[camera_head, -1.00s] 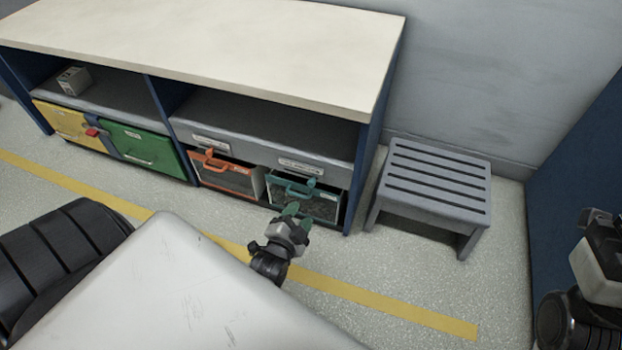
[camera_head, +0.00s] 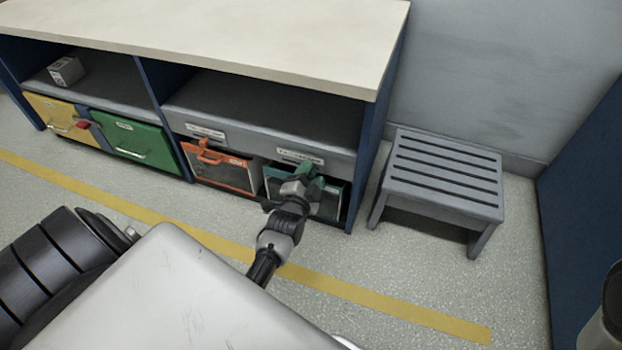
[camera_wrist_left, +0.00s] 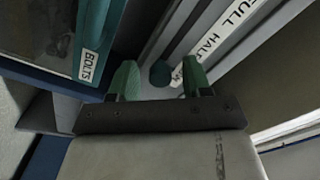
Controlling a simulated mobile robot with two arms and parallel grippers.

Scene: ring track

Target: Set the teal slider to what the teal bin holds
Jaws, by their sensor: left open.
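The teal bin (camera_head: 336,203) is at the right end of the low cabinet's bottom row. My left gripper hides much of its front and the level of its contents. In the left wrist view the bin's teal frame (camera_wrist_left: 92,22) carries a BOLTS label. The round teal slider knob (camera_wrist_left: 160,74) shows there just beyond and between my fingertips, beside a white strip (camera_wrist_left: 225,35) reading FULL and HALF. My left gripper (camera_head: 305,178) is open, with green fingers on either side of the knob in the picture; contact is not clear. My right gripper is out of view.
An orange bin (camera_head: 225,176) with an orange slider (camera_head: 208,152) is left of the teal one. Green (camera_head: 130,138) and yellow (camera_head: 58,112) bins are farther left. A grey slatted stool (camera_head: 445,175) stands close on the right. Floor with a yellow line lies in front.

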